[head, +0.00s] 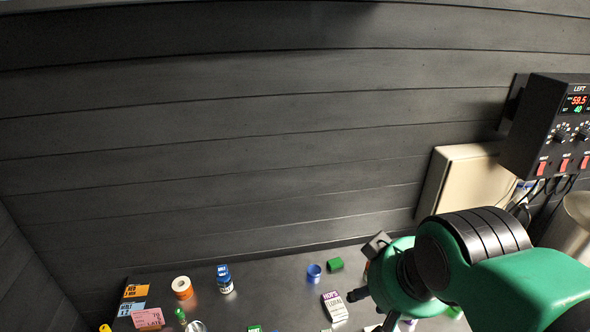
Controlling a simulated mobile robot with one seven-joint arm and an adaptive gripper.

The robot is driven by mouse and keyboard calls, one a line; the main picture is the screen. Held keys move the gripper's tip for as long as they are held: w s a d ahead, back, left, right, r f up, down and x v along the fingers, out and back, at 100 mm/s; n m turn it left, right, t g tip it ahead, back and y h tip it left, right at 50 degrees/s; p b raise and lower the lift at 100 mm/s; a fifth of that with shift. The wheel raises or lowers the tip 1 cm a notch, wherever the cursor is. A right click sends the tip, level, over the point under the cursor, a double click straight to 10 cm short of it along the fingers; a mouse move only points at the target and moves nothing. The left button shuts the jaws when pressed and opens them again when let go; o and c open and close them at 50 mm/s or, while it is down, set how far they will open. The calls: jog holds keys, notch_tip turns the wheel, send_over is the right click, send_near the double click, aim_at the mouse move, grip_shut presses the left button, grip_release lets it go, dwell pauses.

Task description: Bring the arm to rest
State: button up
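My green and black arm reaches in from the lower right over the dark worktop (285,272). Its wrist end is low in the picture, right of the pink and white hops box (334,306). My gripper is mostly hidden below the wrist and at the bottom edge. Its fingers cannot be made out, nor whether it holds anything.
A blue cup (314,272) and a green item (335,265) stand near the wrist. A control box (553,130) and beige box (465,182) are on the right.

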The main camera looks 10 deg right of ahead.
notch_tip(320, 180, down, 7)
jog(key=b, duration=0.6)
